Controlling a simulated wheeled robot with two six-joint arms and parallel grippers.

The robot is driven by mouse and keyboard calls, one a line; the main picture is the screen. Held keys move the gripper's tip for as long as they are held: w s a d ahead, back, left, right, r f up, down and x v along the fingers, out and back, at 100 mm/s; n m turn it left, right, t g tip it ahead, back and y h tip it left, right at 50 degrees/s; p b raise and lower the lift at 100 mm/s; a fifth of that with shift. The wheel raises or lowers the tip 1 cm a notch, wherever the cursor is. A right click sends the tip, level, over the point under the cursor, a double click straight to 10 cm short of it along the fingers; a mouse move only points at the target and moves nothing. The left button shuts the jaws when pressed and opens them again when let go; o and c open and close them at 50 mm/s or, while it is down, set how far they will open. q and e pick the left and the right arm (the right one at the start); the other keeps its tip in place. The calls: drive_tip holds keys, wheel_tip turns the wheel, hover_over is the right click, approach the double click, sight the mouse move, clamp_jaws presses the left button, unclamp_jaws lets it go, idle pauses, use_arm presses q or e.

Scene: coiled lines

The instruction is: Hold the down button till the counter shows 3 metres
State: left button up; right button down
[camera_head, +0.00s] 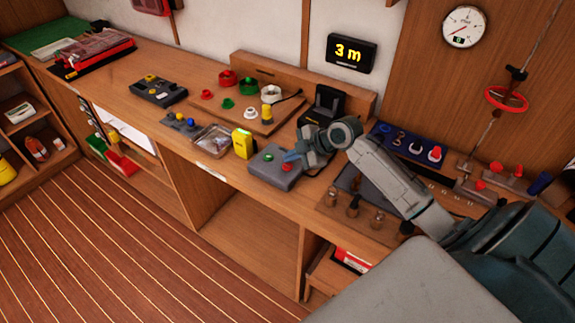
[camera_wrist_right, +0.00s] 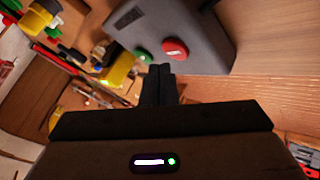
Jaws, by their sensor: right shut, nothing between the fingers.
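The counter (camera_head: 350,52) on the back wall reads "3 m" in yellow digits. A grey button box (camera_head: 273,170) lies on the bench near its front edge. It has a red button (camera_head: 286,168) and a green button; no label tells me which is down. In the right wrist view the green button (camera_wrist_right: 143,57) and the red button (camera_wrist_right: 175,48) both show uncovered on the box (camera_wrist_right: 200,22). My right gripper (camera_head: 288,156) is shut and empty, its fingertips (camera_wrist_right: 160,68) close by the buttons. I cannot tell whether they touch. My left gripper is out of view.
A yellow device (camera_head: 243,143) stands just left of the box, beside a clear tray (camera_head: 212,139). A wooden board (camera_head: 250,118) with coloured spools lies behind. A black stand (camera_head: 324,106) and a blue tray of hooks (camera_head: 408,146) are near my right arm.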

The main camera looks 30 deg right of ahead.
sight(292, 167)
drive_tip(key=shift+r+p, duration=1.75)
drive_tip(key=shift+r, duration=0.8)
drive_tip(key=shift+f, duration=0.1)
